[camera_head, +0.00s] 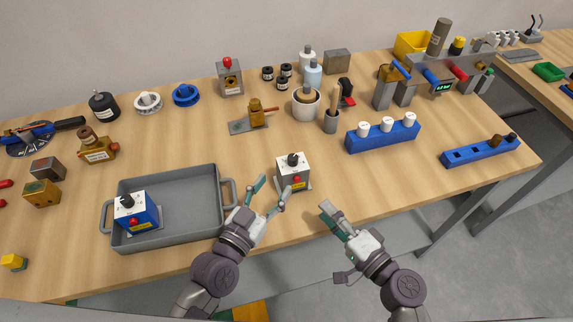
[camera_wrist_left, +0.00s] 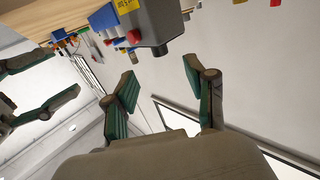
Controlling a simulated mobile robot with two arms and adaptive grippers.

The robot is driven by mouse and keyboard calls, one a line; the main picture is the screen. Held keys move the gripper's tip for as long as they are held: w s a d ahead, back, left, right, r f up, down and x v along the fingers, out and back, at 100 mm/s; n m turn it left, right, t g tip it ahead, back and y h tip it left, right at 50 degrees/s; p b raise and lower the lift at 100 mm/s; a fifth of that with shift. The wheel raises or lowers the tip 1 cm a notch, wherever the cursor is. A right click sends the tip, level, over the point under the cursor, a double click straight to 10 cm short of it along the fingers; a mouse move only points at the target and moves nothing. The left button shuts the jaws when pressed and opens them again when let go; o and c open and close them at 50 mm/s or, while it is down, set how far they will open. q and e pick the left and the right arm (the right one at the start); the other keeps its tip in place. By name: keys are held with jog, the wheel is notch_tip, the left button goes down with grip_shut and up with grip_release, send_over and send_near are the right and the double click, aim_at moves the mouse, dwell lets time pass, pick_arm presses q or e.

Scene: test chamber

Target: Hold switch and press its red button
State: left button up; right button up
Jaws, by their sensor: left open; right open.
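A grey-white switch box (camera_head: 293,173) with a black knob on top stands upright near the table's front edge. Its front has a yellow label and a red button (camera_head: 299,188); the box and button also show at the top of the left wrist view (camera_wrist_left: 154,24). A similar blue-and-white switch box (camera_head: 136,214) sits in the grey tray (camera_head: 193,226). My left gripper (camera_head: 269,190) is open, its fingers just front-left of the grey-white box, apparently with nothing between them. My right gripper (camera_head: 333,243) is open and empty, off the table's front edge, right of the left gripper.
A blue block with white knobs (camera_head: 383,135) lies to the right. The table between this block and the front edge is clear.

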aim_at(290, 163)
pick_arm(q)
jog(key=x, duration=1)
grip_shut()
pick_arm(e)
jog(key=shift+c, duration=0.2)
grip_shut()
dwell(1.3)
